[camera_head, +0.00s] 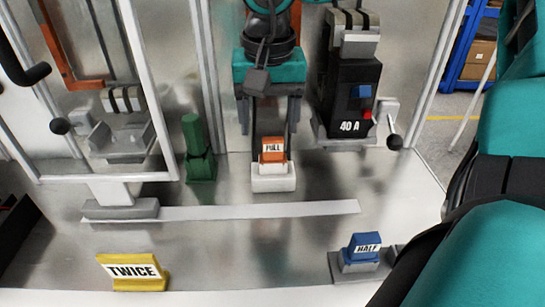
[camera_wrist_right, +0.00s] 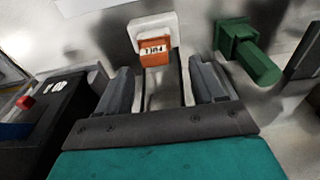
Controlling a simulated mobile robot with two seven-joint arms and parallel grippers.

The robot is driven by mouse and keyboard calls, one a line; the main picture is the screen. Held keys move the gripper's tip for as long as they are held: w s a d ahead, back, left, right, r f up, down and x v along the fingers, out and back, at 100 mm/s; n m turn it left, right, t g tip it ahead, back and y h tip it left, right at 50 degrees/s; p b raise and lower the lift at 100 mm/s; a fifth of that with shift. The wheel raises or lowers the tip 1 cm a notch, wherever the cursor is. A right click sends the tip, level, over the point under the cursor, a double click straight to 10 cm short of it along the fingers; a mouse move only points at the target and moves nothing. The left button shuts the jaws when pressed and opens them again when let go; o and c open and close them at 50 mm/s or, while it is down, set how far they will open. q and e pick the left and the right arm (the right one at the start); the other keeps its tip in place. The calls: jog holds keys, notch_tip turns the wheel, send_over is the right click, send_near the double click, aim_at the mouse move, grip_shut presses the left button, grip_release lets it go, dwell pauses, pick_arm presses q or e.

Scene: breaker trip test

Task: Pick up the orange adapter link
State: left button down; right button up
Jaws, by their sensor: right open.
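The orange adapter link (camera_head: 272,151), labelled FULL, sits upright in a white holder (camera_head: 273,180) at the middle of the metal bench. In the right wrist view the orange adapter link (camera_wrist_right: 154,51) shows just beyond the fingertips, between their lines, with the white holder (camera_wrist_right: 150,24) behind it. My right gripper (camera_head: 269,129) is open and empty, pointing down above and behind the link. Its two grey fingers (camera_wrist_right: 162,75) are spread apart and do not appear to touch the link. My left gripper is not in view.
A green post (camera_head: 199,150) stands left of the holder. A black 40 A breaker (camera_head: 347,95) stands to the right. Framed panels flank the left side.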

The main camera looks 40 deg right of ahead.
aim_at(273, 139)
jog(key=f, duration=0.4)
jog(key=shift+s+d+f, duration=0.2)
jog(key=shift+d+f, duration=0.1)
jog(key=shift+d, duration=0.05)
jog(key=shift+w+f, duration=0.1)
jog(key=shift+f, duration=0.25)
jog(key=c, duration=1.1)
jog(key=shift+r, duration=0.15)
